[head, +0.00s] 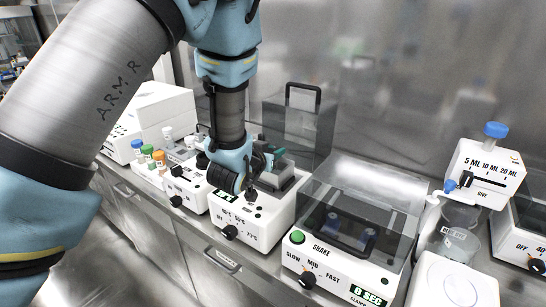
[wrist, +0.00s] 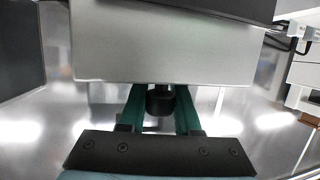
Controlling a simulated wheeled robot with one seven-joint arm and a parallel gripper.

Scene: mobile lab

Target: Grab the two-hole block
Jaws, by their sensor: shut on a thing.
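The block is a plain grey metal block (wrist: 165,50) that fills the upper middle of the wrist view. A short black knob (wrist: 160,100) sticks out from it toward my gripper (wrist: 160,112). The green fingers are shut on this knob, one on each side. The block's holes are not visible. In the head view, my gripper (head: 272,158) is over the white heater unit with temperature marks (head: 262,222). A dark grey block (head: 286,181) shows at the unit's top, partly hidden by my wrist. I cannot tell whether it is seated or lifted.
A clear-lidded shaker (head: 325,265) stands close on the right, with a dispenser (head: 487,172) beyond it. A raised dark lid with a handle (head: 303,120) stands behind the heater. Capped bottles (head: 147,152) and a white box (head: 165,110) are at left.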

